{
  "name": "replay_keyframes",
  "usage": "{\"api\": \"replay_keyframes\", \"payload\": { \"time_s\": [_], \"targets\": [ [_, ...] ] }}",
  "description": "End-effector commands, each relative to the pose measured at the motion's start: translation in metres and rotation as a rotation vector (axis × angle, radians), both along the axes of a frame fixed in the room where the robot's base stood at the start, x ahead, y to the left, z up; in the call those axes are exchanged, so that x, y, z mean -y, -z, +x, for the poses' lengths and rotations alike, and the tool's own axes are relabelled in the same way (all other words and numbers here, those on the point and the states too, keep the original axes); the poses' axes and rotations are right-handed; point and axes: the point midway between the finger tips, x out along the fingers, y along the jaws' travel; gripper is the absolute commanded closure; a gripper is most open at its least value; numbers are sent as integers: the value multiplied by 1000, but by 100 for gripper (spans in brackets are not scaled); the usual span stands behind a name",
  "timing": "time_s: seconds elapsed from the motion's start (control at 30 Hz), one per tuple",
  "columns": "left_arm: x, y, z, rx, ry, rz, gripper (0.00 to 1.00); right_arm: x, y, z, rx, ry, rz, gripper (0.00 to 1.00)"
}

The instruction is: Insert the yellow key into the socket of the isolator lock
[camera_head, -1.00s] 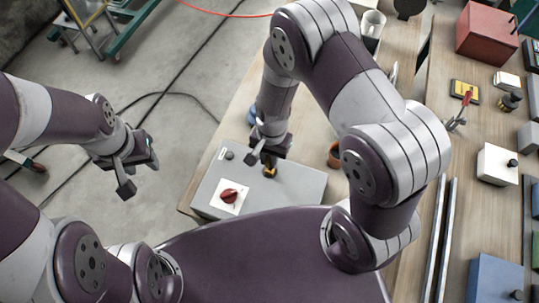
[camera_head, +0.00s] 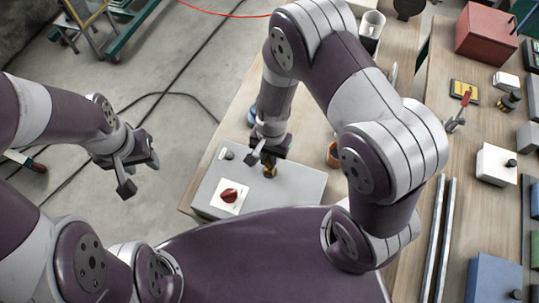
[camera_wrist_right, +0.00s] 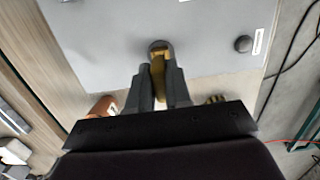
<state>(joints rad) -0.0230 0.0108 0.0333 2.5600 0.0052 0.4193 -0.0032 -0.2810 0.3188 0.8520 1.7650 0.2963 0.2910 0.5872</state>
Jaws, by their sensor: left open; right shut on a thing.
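The isolator box (camera_head: 302,188) is a grey case on the table, with a red rotary switch (camera_head: 229,196) on a white plate. A brass lock socket (camera_head: 270,171) stands on its top and shows in the right wrist view (camera_wrist_right: 160,46) as a dark-rimmed ring. My right gripper (camera_head: 263,157) is just above the socket, shut on the yellow key (camera_wrist_right: 158,72). The key points at the socket; I cannot tell whether its tip has entered. The fingers hide part of the key. My left gripper (camera_head: 139,175) is open and empty, left of the box over the floor.
A black knob (camera_wrist_right: 243,44) sits on the box. An orange-brown pot (camera_head: 333,155) stands close behind the box. Metal rails (camera_head: 440,235), a white box (camera_head: 497,164) and a red box (camera_head: 487,33) lie to the right.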

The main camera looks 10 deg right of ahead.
Motion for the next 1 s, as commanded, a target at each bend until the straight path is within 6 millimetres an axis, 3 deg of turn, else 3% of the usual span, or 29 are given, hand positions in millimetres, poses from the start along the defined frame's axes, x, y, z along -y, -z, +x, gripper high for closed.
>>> {"api": "replay_keyframes", "payload": {
  "time_s": [1.0],
  "targets": [
    [0,5,0,0,0,0,57,0,9,0,0,0,0,100]
  ]
}}
